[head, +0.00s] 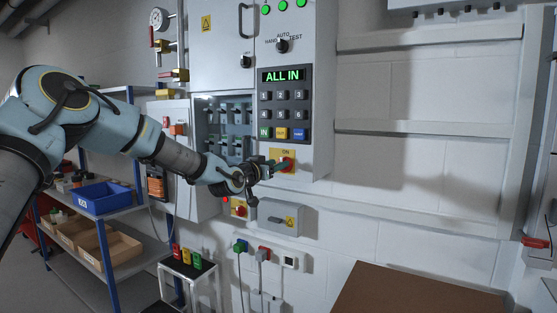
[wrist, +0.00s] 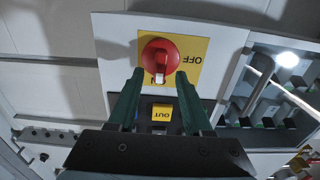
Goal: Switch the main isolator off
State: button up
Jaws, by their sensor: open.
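The main isolator is a red rotary knob (wrist: 158,52) on a yellow plate (wrist: 195,72) with upside-down OFF lettering, in the wrist view. A pale mark on the knob points down in that picture, towards the gripper. In the head view the knob (head: 288,163) sits on the yellow plate (head: 284,152), with ON printed above it. My gripper (wrist: 160,78) is open, its two green fingers on either side of the knob's lower part in the wrist view. I cannot tell whether they touch it. In the head view my gripper (head: 279,166) is at the knob and partly hides it.
Above the knob are a keypad panel (head: 284,104) and a green display (head: 283,75) reading ALL IN. An open-fronted compartment (head: 228,125) is to the left. Below are a grey box (head: 282,219) and another red knob (head: 239,208). The wall to the right has rails.

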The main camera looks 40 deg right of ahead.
jog(key=shift+w+d, duration=0.2)
jog(key=shift+d, duration=0.5)
jog(key=shift+c, duration=0.2)
grip_shut()
